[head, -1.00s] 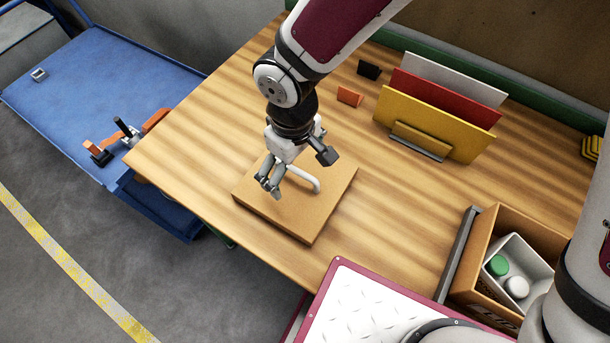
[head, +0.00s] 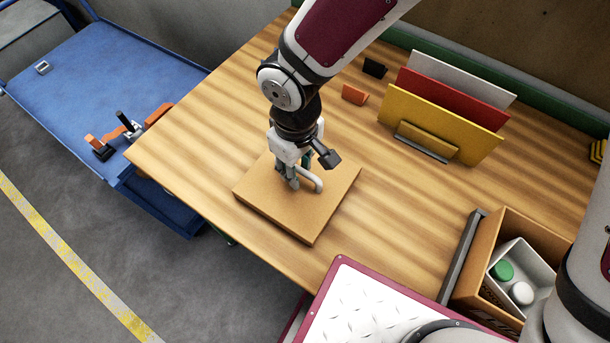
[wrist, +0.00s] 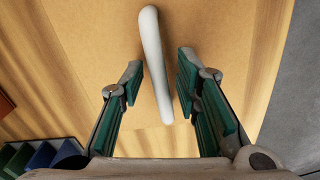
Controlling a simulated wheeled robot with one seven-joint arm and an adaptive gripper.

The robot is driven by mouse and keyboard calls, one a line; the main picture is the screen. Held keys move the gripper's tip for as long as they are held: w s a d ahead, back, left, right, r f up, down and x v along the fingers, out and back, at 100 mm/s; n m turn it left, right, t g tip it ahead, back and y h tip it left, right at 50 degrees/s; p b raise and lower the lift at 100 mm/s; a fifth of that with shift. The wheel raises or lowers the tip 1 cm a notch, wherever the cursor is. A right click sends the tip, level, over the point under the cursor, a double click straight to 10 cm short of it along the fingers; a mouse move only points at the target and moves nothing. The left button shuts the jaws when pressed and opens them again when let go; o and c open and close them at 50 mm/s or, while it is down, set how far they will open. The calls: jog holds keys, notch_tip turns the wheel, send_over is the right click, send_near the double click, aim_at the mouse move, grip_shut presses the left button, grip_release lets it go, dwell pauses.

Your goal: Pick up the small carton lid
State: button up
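The carton lid (head: 310,221) is a flat, square, tan board lying on the wooden table, with a white bar handle (head: 314,183) on top. In the wrist view the lid (wrist: 215,30) fills the middle and the handle (wrist: 153,50) runs between my fingers. My gripper (head: 293,184) is low over the lid at the handle. In the wrist view my gripper (wrist: 160,80) has its two green-padded fingers partly closed, one on each side of the handle, with a narrow gap showing on both sides. The head view partly hides the handle behind the fingers.
A rack with yellow (head: 440,121), red and white panels stands at the back right. Small orange (head: 354,94) and black (head: 374,68) blocks lie near it. A box with bottles (head: 503,270) is at the right. A blue cart (head: 110,75) stands left.

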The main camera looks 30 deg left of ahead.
grip_shut()
jog(key=shift+r, duration=0.1)
jog(key=shift+r+p, duration=1.3)
jog(key=shift+r, duration=0.6)
